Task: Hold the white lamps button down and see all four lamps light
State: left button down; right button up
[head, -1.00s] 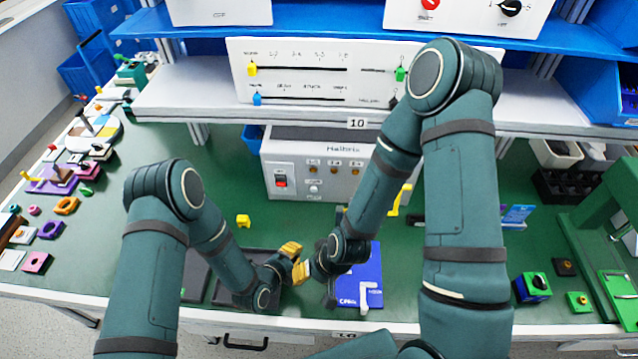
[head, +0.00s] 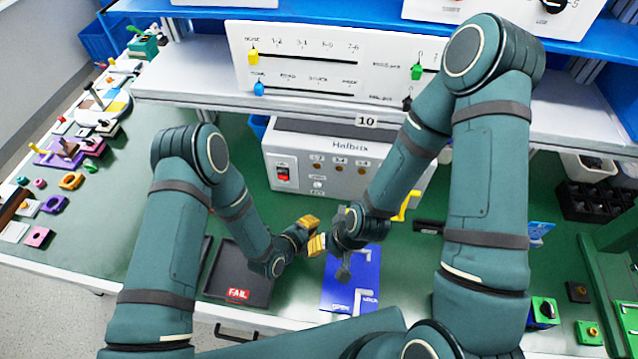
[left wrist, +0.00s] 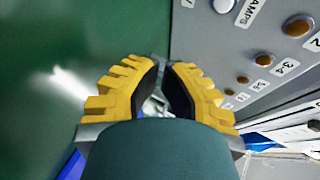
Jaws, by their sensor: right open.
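The grey Halbrix box (head: 285,140) stands at the back of the green bench. The white lamps button (head: 318,185) is low on its front, and also shows at the top of the left wrist view (left wrist: 223,5). Brown-amber lamps (head: 338,168) sit in a row above it and look unlit; my right arm hides part of the row. The wrist view also shows the lamps (left wrist: 264,58). My left gripper (head: 314,232) has yellow fingers slightly apart, empty, in front of and below the button, not touching it. My grey right gripper (head: 342,250) is open beside it, above a blue plate.
A red rocker switch (head: 282,174) is left of the button. The blue plate (head: 340,295) and a dark FAIL tray (head: 225,285) lie in front. A white slider panel (head: 300,45) stands on the shelf above.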

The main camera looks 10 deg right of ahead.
aim_at(317, 185)
pick_arm(q)
jog(key=w, duration=0.2)
jog(key=w+d, duration=0.1)
jog(key=w, duration=0.1)
jog(key=w+d+b, duration=0.1)
jog(key=w, duration=0.1)
jog(key=shift+d, duration=0.25)
jog(key=shift+w+d+f+b, duration=0.15)
jog(key=shift+w+b, duration=0.25)
jog(key=shift+b, duration=0.05)
pick_arm(e)
notch_tip(317, 185, down, 2)
jog(key=shift+f, duration=0.1)
pick_arm(q)
jog(key=shift+w+d+b, duration=0.3)
jog(key=shift+w+b, duration=0.1)
jog(key=shift+w, duration=0.25)
pick_arm(e)
jog(key=shift+f, duration=0.35)
pick_arm(q)
jog(key=c, duration=1.7)
grip_release()
grip_shut()
pick_arm(e)
jog(key=shift+f, duration=0.1)
